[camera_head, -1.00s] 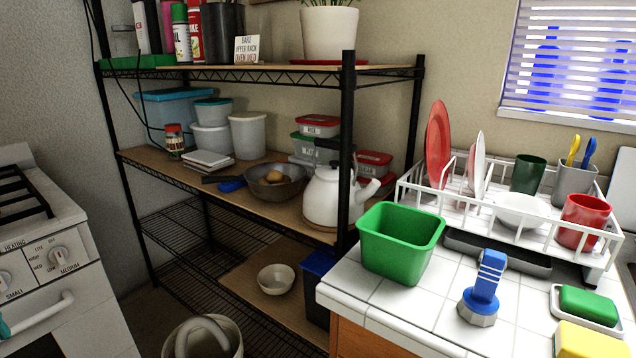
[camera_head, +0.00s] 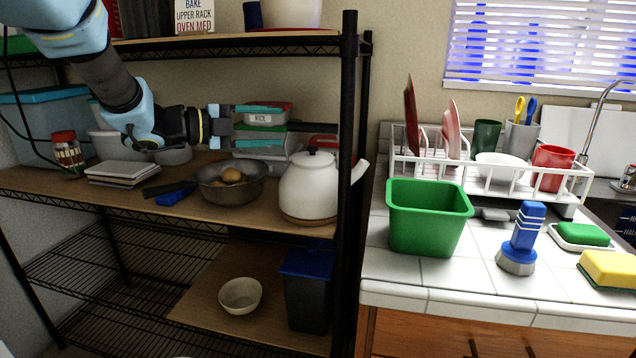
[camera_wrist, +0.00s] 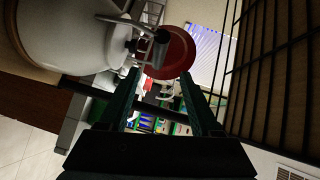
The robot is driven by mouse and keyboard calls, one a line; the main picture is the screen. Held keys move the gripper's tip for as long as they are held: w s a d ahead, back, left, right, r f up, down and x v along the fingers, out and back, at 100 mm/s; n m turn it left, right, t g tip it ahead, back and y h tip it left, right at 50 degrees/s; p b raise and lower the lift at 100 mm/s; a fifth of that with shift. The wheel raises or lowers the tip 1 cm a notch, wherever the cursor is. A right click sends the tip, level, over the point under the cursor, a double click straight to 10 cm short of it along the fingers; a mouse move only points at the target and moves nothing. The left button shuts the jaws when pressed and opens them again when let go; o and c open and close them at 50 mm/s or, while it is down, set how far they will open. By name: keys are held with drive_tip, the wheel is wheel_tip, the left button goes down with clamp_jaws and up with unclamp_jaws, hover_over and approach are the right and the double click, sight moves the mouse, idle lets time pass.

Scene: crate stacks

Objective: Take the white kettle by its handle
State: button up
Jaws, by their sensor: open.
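The white kettle (camera_head: 308,190) stands upright on the shelf's middle board, close to the front right black post. Its spout points right, past the post. My gripper (camera_head: 284,117) is open and level, reaching right at about handle height. In the wrist view the kettle (camera_wrist: 70,38) fills the upper left. Nothing is held.
A metal bowl (camera_head: 230,185) stands left of the kettle, with stacked containers (camera_head: 264,138) behind. The black post (camera_head: 347,150) is close on the right. The upper shelf (camera_head: 240,42) is above my gripper. A green tub (camera_head: 428,218) stands on the tiled counter.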

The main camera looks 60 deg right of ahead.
sight(314, 127)
drive_tip(key=shift+m+g, duration=0.4)
drive_tip(key=shift+m, duration=0.1)
drive_tip(key=x, duration=0.2)
drive_tip(key=p+x, duration=0.1)
drive_tip(key=s+x, duration=0.1)
drive_tip(key=x, duration=0.1)
drive_tip(key=shift+s, duration=0.3)
drive_tip(key=shift+w+f+p+x, duration=0.15)
drive_tip(key=shift+p+x, duration=0.6)
drive_tip(key=shift+x, duration=0.75)
drive_tip(key=shift+w+f+p+x, duration=0.15)
drive_tip(key=shift+p+x, duration=0.55)
drive_tip(key=shift+x, duration=0.75)
drive_tip(key=shift+d, duration=0.1)
clamp_jaws()
drive_tip(key=shift+r, duration=0.2)
